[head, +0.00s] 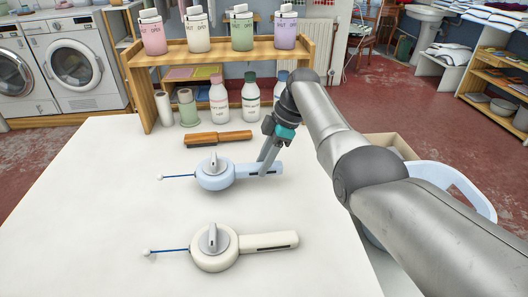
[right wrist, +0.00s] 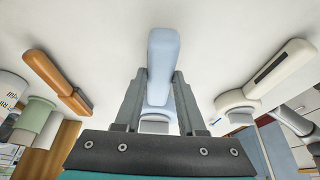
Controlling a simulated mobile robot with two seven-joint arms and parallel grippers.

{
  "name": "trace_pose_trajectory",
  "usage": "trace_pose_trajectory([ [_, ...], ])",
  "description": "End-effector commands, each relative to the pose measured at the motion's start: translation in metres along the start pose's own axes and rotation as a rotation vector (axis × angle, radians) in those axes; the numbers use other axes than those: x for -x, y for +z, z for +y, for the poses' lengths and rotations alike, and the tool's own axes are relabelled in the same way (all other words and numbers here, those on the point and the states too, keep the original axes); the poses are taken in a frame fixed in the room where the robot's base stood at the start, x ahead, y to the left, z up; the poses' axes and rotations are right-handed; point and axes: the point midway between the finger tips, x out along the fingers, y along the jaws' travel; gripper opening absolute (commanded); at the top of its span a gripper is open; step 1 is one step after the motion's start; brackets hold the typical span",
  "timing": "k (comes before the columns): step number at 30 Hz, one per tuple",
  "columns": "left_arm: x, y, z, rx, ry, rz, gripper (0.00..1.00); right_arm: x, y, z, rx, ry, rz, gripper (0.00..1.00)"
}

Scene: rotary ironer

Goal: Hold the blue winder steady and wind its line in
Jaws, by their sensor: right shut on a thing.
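The blue winder (head: 213,180) lies flat on the white table, its handle pointing right. A grey crank knob sits on its round drum. A short dark blue line (head: 179,177) runs out to the left and ends in a white bead (head: 160,178). My right gripper (head: 267,167) reaches down from above and is shut on the winder's handle. In the right wrist view the blue handle (right wrist: 163,52) passes between its two fingers, and the drum is partly hidden by the gripper. My left gripper is not in view.
A cream winder (head: 215,259) with its own line lies nearer the front. A wooden-backed brush (head: 217,138) lies behind the blue winder. Bottles and a wooden shelf (head: 215,52) stand at the back. The table's left part (head: 90,200) is clear.

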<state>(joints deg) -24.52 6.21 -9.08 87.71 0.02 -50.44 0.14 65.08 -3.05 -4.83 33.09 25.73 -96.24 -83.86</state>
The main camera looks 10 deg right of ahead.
Motion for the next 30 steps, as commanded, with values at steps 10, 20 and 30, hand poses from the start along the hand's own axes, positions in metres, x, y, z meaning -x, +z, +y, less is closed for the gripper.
trace_pose_trajectory([
  [10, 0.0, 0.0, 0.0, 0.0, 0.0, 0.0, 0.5, -0.005, 0.002, 0.0, -0.001, -0.001, 0.002, 0.0],
  [20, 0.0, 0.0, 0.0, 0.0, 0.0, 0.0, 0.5, -0.02, 0.008, 0.0, 0.0, -0.001, 0.002, 0.0],
  [30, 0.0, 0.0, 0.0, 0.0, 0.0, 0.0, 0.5, -0.023, 0.009, 0.0, 0.0, 0.0, 0.002, 0.0],
])
